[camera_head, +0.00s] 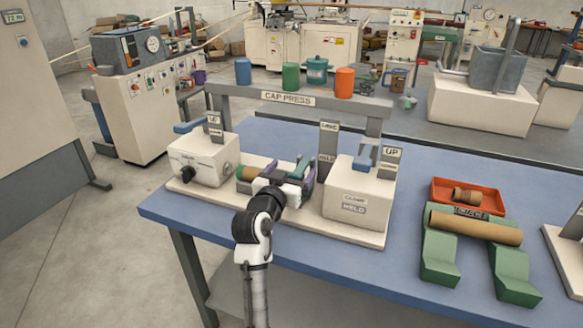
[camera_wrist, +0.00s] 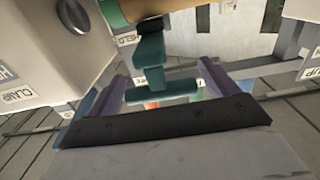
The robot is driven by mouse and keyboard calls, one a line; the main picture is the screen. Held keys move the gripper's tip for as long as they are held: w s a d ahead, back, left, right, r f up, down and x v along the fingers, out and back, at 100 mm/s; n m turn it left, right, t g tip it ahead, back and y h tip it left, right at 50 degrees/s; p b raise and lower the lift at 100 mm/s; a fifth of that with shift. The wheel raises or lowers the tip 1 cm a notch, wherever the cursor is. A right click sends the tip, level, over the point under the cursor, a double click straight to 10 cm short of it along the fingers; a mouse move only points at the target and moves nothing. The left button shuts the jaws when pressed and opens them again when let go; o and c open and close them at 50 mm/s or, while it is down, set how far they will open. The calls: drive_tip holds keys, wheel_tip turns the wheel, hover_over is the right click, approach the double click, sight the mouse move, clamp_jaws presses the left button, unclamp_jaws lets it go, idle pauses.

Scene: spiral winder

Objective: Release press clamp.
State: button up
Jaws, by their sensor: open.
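The cap press (camera_head: 287,99) stands on a blue table, with a pale block at each side. The right block (camera_head: 360,197) reads "CLAMP" and "HELD" and has a blue lever (camera_head: 364,158) beside an "UP" label. The left block (camera_head: 203,160) has a black knob and another blue lever (camera_head: 188,127). A teal T-shaped handle (camera_wrist: 150,62) lies between the blocks, close to a brown tube (camera_head: 248,173). My gripper (camera_head: 276,168) is over this middle space, its purple fingers open. In the wrist view the handle shows between the fingers; I cannot tell if they touch it.
At the right, green supports (camera_head: 440,255) carry a long brown tube (camera_head: 475,227). Behind it is an orange tray (camera_head: 440,191) with a short tube piece. Coloured cups (camera_head: 291,77) stand behind the press. The blue table is clear in front of the press.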

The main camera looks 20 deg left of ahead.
drive_tip(key=shift+w, duration=0.3)
